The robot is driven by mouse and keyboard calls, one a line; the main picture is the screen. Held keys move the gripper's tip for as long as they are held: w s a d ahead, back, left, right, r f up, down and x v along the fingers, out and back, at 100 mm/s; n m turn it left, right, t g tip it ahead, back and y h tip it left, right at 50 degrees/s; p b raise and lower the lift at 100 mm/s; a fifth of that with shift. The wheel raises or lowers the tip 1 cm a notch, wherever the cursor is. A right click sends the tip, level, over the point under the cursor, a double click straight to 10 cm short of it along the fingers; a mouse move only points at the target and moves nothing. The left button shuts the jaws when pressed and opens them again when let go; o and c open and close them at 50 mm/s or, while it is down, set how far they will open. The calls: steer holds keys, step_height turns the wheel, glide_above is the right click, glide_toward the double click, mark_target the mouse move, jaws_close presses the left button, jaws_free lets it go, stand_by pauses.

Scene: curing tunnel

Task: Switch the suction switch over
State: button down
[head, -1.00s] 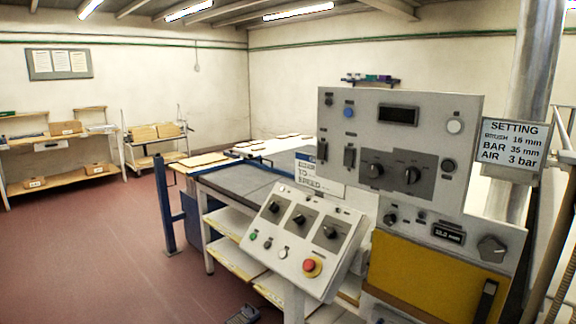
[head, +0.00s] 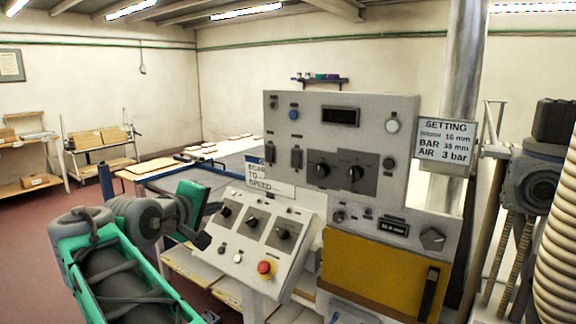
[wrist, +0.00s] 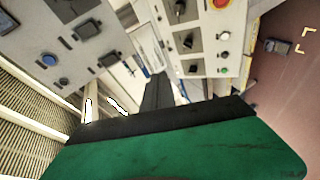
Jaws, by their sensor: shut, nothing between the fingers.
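No label on the panels can be read as suction, so I cannot tell which control is the suction switch. The sloped grey console (head: 241,262) carries a row of three black rotary switches, including a left one (head: 226,209), a middle one (head: 252,222) and a right one (head: 283,231). Below them are small buttons and a red emergency button (head: 265,268). The upright grey panel (head: 360,158) has two black rotary knobs and two dark rocker-like switches (head: 270,153). My gripper (wrist: 157,92) is shut and empty. In the head view it is just left of the sloped console; contact cannot be told.
A yellow door (head: 375,275) lies below the upright panel. A settings sign (head: 444,140) hangs by a metal duct. A ribbed hose (head: 560,230) and machine parts stand at the right. A table with flat boards is behind the console. Red floor is open at the left.

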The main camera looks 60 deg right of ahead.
mark_target(295, 165)
steer(key=s+d+r+g+h, duration=0.2)
steer(key=s+d+r+g, duration=0.2)
steer(key=s+r, duration=0.3)
steer(key=shift+s+m+g, duration=0.4)
steer(key=shift+s, duration=0.05)
steer(key=shift+d+r, duration=0.1)
steer(key=p+x, duration=0.3)
steer(key=x, duration=0.9)
steer(key=shift+s+d+r, duration=0.1)
steer(key=shift+d+r, duration=0.05)
steer(key=shift+d, duration=0.3)
steer(key=shift+d+f, duration=0.2)
steer(key=shift+d, duration=0.35)
steer(key=shift+s, duration=0.1)
